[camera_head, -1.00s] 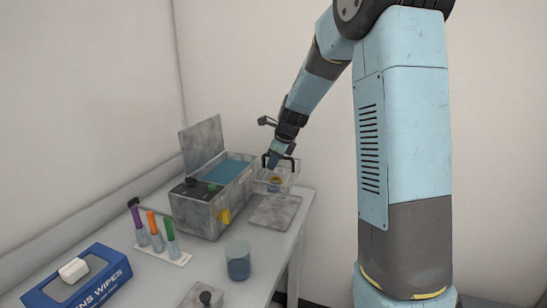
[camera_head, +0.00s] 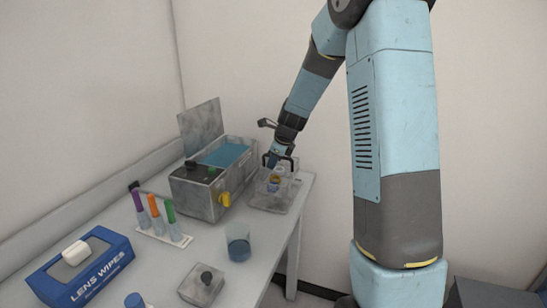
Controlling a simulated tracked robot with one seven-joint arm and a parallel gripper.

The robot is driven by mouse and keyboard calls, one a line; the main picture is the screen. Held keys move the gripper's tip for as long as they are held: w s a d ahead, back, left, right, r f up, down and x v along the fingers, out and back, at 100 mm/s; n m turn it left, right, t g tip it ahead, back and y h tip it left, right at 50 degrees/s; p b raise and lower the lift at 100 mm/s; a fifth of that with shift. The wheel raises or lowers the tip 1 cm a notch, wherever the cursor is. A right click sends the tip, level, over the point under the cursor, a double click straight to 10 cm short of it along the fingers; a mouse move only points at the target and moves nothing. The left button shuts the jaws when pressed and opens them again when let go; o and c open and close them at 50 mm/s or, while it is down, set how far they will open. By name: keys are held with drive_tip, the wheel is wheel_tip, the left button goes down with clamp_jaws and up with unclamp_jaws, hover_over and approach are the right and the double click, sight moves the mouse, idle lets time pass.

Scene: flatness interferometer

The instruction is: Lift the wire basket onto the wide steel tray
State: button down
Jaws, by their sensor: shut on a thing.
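The wire basket (camera_head: 273,188) is a small, pale, see-through box with a dark handle and something yellow and blue inside. My gripper (camera_head: 278,161) is shut on the basket at its handle and points down from above. The wide steel tray (camera_head: 268,207) is a flat grey plate near the table's right edge. The basket appears upright over the tray and covers much of it. I cannot tell whether its bottom touches the tray or hangs just above. The fingertips are small and partly hidden.
A grey bath with blue liquid (camera_head: 225,154), a raised lid and a yellow tap (camera_head: 224,199) stands just left of the tray. A glass beaker (camera_head: 238,244), a rack of capped tubes (camera_head: 162,233), a lens wipes box (camera_head: 82,272) and a knobbed block (camera_head: 200,286) stand nearer.

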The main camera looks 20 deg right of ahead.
sight(273, 178)
drive_tip(key=shift+f, duration=2.1)
drive_tip(key=c, duration=1)
unclamp_jaws()
drive_tip(key=shift+r, duration=5.95)
